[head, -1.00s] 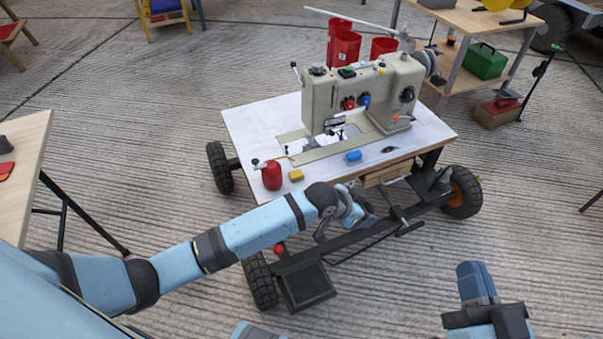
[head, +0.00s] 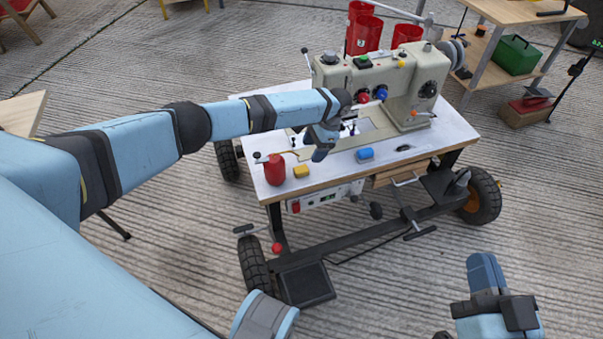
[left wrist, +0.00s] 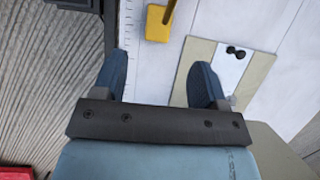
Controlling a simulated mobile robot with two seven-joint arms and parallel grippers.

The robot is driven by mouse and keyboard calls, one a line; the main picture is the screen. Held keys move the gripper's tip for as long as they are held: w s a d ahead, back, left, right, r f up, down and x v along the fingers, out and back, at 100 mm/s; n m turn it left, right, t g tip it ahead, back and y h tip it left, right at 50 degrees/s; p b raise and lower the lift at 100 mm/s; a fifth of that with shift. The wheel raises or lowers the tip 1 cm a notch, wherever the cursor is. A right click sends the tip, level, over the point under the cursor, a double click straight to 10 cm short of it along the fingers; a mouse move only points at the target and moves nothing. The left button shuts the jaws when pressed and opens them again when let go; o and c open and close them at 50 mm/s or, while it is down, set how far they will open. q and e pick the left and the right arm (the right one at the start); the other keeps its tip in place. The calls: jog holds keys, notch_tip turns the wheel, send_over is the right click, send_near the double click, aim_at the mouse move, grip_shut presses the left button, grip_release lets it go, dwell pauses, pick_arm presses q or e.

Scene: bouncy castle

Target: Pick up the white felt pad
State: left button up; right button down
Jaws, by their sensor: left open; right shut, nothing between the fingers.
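I cannot pick out the white felt pad for certain against the white tabletop (head: 380,162). My left gripper (head: 320,156) is over the front part of this tabletop, in front of the sewing machine. My right gripper (head: 486,272) is shut and empty, low at right, away from the table.
The sewing machine (head: 415,88) stands at the back of the wheeled table. Red buckets (head: 365,33) stand behind. Concrete floor surrounds it.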

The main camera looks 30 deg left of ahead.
aim_at(304, 168)
pick_arm(q)
jog(key=x, duration=0.3)
jog(key=shift+w+b, duration=0.1)
jog(key=shift+b, duration=0.25)
jog(key=b+x, duration=0.2)
jog(key=x, duration=0.3)
jog(key=shift+d+b, duration=0.1)
jog(key=shift+b, duration=0.3)
pick_arm(e)
jog(key=f+g, duration=0.1)
jog(key=f, duration=0.1)
jog(key=f+g, duration=0.1)
jog(key=f, duration=0.2)
jog(key=shift+a+f+n, duration=0.2)
jog(key=shift+f+n, duration=0.1)
pick_arm(q)
jog(key=c, duration=1)
